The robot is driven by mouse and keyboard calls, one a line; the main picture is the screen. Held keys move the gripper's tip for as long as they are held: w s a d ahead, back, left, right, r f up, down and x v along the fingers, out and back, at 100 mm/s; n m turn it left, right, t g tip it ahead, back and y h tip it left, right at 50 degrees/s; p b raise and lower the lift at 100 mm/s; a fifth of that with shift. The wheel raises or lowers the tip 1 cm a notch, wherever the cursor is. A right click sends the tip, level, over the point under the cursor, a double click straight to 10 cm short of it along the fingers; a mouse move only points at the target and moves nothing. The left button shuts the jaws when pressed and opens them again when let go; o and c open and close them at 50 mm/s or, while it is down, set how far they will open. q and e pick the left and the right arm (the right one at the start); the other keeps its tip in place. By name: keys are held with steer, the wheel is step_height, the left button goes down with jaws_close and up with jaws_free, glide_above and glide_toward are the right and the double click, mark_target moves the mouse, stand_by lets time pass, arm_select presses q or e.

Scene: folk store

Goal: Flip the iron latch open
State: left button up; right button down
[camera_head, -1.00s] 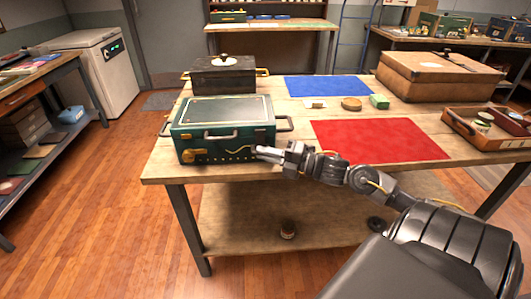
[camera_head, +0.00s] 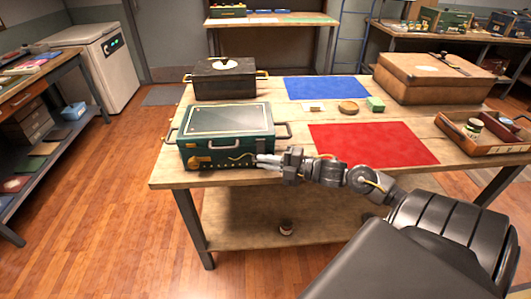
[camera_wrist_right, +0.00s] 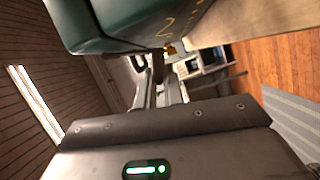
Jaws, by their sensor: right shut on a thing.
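The green metal box (camera_head: 226,122) with gold trim stands at the table's front left, its lid down. Its front carries a grey handle, a gold ornament at the left and a gold wavy line. My right gripper (camera_head: 259,160) is at the right end of the box's front face. In the right wrist view its fingers (camera_wrist_right: 158,92) are shut on a small dark piece (camera_wrist_right: 158,65) beside the box, seemingly the iron latch. The fingers and the steep angle hide most of it. The left gripper is not in view.
A black box (camera_head: 226,80) stands behind the green one. A blue mat (camera_head: 326,88), red mat (camera_head: 374,144), brown case (camera_head: 435,82) and wooden tray (camera_head: 462,138) lie on the table (camera_head: 290,132). The front table edge runs just below my right gripper.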

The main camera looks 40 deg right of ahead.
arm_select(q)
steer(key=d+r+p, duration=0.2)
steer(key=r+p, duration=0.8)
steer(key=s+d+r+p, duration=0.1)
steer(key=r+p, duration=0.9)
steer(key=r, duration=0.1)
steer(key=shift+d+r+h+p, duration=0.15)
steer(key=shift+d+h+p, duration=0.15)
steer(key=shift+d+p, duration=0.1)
arm_select(e)
step_height(320, 180, up, 8)
steer(key=m+g+y, duration=0.1)
steer(key=m+g, duration=0.4)
steer(key=m, duration=0.4)
steer(key=shift+s+a+f+m, duration=0.2)
steer(key=shift+s+f+m, duration=0.05)
steer(key=shift+s+m, duration=0.15)
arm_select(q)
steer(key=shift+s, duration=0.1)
arm_select(e)
steer(key=shift+g, duration=0.4)
steer(key=c, duration=1.5)
jaws_free()
steer(key=shift+w, duration=0.1)
